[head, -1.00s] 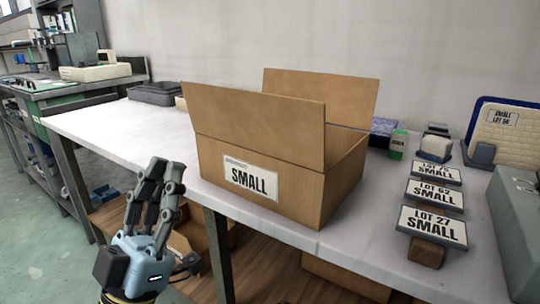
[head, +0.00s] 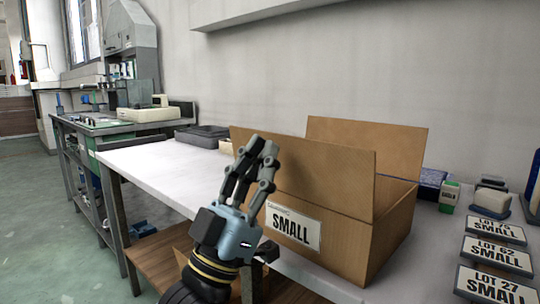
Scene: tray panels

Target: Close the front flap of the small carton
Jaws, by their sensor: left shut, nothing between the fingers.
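The small carton (head: 345,240) is a brown cardboard box with a white "SMALL" label on its front face. It stands on the white table at the right of centre. Its front flap (head: 325,180) stands up and leans slightly outward along the near edge. Its back flap (head: 370,140) also stands up. My left gripper (head: 266,152) is shut and empty, with fingers pointing up. In the picture it overlaps the left end of the front flap; I cannot tell whether it touches. My right gripper is not in view.
The white table (head: 160,170) is clear to the left of the carton, with a dark tray (head: 203,135) at its back. Lot signs (head: 497,256) and small items stand right of the carton. A green workbench (head: 115,130) stands farther left.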

